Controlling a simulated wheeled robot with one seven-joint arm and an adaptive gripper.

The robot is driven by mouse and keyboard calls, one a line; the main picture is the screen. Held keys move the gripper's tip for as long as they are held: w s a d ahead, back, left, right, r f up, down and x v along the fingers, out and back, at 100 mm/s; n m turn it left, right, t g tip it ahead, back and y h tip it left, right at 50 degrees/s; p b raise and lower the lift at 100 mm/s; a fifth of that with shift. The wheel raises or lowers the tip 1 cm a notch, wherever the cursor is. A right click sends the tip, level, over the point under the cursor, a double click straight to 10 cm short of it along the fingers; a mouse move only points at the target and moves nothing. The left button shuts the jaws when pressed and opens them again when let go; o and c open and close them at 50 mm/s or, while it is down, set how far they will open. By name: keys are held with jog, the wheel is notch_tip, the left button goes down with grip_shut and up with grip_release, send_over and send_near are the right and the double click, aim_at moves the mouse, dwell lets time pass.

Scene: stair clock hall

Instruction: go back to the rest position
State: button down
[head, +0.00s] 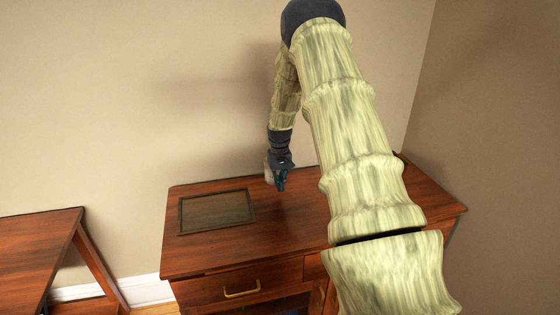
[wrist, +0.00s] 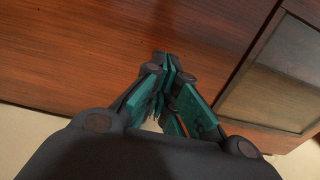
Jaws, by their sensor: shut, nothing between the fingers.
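My gripper (head: 279,182) points down above the top of the brown wooden cabinet (head: 290,222), to the right of the framed panel. In the wrist view my gripper (wrist: 163,72) shows its teal fingers drawn together, with nothing between them. The wooden surface (wrist: 80,50) lies beyond the fingertips. The fingertips look apart from the wood, though the exact gap is hard to tell. My arm hides part of the cabinet's right side in the head view.
A flat dark-framed panel (head: 217,211) lies on the cabinet top; it also shows in the wrist view (wrist: 277,80). The cabinet has a drawer with a brass handle (head: 242,290). Another wooden table (head: 35,243) stands at the left. Walls rise behind and at the right.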

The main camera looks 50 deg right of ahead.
notch_tip(320, 180, up, 6)
jog(key=shift+s+d+r+b, duration=0.25)
jog(key=shift+b, duration=0.2)
jog(key=shift+a, duration=0.1)
